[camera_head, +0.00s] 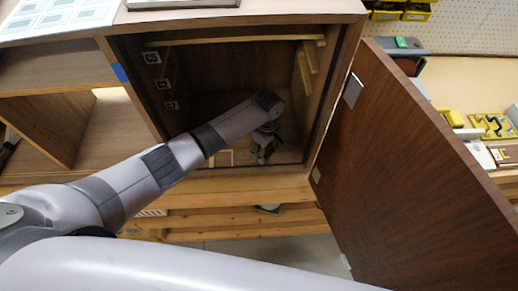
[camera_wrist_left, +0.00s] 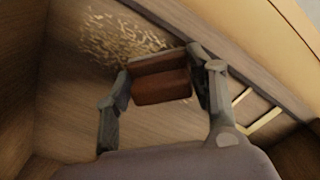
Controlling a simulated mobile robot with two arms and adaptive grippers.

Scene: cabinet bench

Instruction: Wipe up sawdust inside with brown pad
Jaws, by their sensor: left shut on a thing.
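The brown pad (camera_wrist_left: 161,82) is held between the fingers of my left gripper (camera_wrist_left: 162,90), which is shut on it. The pad is close to the cabinet floor; I cannot tell if it touches. Sawdust (camera_wrist_left: 120,38) lies scattered in pale flecks on the wooden floor, just beyond the pad in the left wrist view. In the head view my left gripper (camera_head: 264,148) is inside the open cabinet (camera_head: 190,100), low near the front edge. The pad and the sawdust cannot be made out there. My right gripper is not in view.
The brown cabinet door (camera_head: 415,170) stands open at the right. Side walls and wooden strips (camera_head: 306,70) bound the compartment closely. A light square frame outline (camera_wrist_left: 255,112) shows near the front edge. Open shelves (camera_head: 60,120) are at the left. Yellow items (camera_head: 490,125) lie on the right bench.

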